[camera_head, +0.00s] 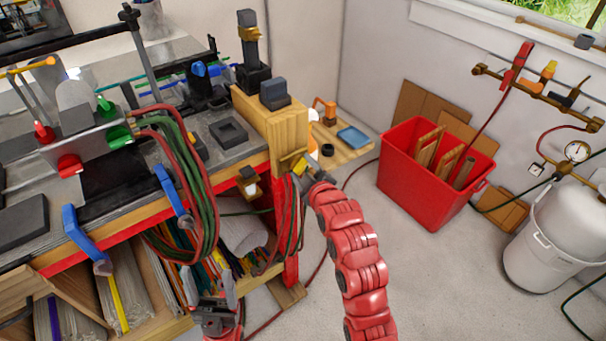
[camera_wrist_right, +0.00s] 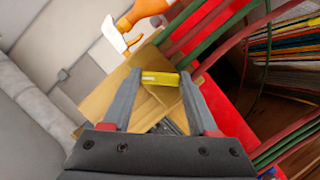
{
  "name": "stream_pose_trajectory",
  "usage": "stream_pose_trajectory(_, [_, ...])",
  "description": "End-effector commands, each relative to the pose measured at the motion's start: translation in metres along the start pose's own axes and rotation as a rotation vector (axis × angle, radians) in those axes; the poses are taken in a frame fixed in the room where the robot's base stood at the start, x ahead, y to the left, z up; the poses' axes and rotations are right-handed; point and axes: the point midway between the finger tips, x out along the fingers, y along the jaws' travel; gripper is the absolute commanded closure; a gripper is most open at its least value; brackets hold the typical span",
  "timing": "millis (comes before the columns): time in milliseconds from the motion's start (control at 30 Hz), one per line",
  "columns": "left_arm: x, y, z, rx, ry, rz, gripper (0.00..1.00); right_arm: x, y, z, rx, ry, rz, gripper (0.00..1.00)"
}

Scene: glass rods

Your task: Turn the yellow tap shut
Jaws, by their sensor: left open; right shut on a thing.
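The yellow tap handle (camera_head: 299,164) is at the wooden post by the workbench's right end. It also shows as a short yellow bar in the right wrist view (camera_wrist_right: 160,79), between the two grey fingers. My right gripper (camera_head: 306,170) is shut on it; the wrist view (camera_wrist_right: 158,84) shows a fingertip at each end of the bar. The tap's body is mostly hidden. My left gripper (camera_head: 216,316) is open and empty, low in front of the bench shelf. A yellow-orange handle (camera_head: 548,71) also sits on the wall pipe at right.
Red and green hoses (camera_head: 190,190) hang from the bench, with more red hose close by my right gripper. A red bin (camera_head: 425,195) and a white gas cylinder (camera_head: 555,235) stand at right. The floor (camera_head: 450,290) between them and my right arm is clear.

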Motion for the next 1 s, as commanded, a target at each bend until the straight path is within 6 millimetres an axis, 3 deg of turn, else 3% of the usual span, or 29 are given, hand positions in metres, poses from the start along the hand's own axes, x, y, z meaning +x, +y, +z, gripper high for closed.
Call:
stream_pose_trajectory(500, [-0.039,0.002,0.007,0.000,0.000,0.000,0.31,0.002,0.001,0.004,0.440,-0.001,-0.182,0.96])
stream_pose_trajectory(1000, [-0.054,0.003,0.009,0.000,0.000,0.000,0.31,0.001,0.003,0.004,0.683,-0.003,-0.284,0.96])
